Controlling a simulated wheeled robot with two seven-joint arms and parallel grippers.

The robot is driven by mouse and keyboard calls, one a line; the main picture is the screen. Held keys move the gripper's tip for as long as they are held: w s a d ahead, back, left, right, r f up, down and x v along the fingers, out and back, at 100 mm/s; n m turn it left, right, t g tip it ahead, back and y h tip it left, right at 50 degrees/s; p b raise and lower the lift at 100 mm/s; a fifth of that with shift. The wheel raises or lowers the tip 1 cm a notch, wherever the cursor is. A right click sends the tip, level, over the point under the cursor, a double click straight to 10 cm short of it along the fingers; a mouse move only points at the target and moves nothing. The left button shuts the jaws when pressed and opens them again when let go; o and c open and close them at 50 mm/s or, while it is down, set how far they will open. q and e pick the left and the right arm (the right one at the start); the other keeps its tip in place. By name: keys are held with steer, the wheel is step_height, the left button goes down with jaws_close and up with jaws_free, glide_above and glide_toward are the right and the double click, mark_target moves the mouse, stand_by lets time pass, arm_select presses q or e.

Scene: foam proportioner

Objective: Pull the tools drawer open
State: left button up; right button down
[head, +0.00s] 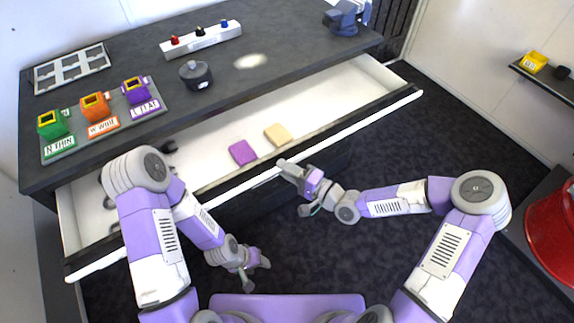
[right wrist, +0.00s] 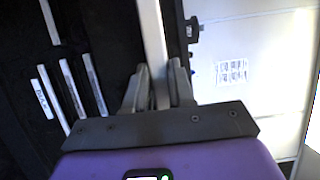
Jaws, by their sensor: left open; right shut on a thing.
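The tools drawer (head: 212,168) stands pulled out from under the dark workbench, its white inside showing. A long white bar (head: 385,107) runs along its dark front edge. My right gripper (head: 283,166) is at the middle of this front. In the right wrist view, the right gripper (right wrist: 158,90) is shut on the white bar (right wrist: 152,35), one finger on each side. My left gripper (head: 252,270) is open and empty, low over the dark floor in front of the drawer. My left arm hides part of the drawer's left end.
A purple block (head: 243,152) and a tan block (head: 277,134) lie in the drawer; dark items at its left are partly hidden. The bench top (head: 290,50) holds a colored bin board, a dark pot and a white strip with knobs. A red drum (head: 552,232) stands at right.

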steer(key=c, duration=1)
jaws_free()
steer(key=shift+o, duration=0.2)
steer(key=p+v, duration=0.1)
steer(key=v, duration=0.6)
steer(key=shift+s+d+p, duration=0.2)
steer(key=shift+d+p, duration=0.1)
steer(key=s+a+f+n+g+h, duration=0.1)
steer(key=s+f+g+h, duration=0.15)
steer(key=f, duration=0.35)
steer(key=s+a+f+g+h, duration=0.1)
steer(key=s+f+g+h, duration=0.15)
steer(key=f, duration=0.45)
steer(key=s+d+f+n+g+h, duration=0.3)
steer(key=s+d+f+g+h, duration=0.2)
steer(key=s+f, duration=0.4)
steer(key=shift+s+d+h+p, duration=0.3)
steer(key=shift+s, duration=0.9)
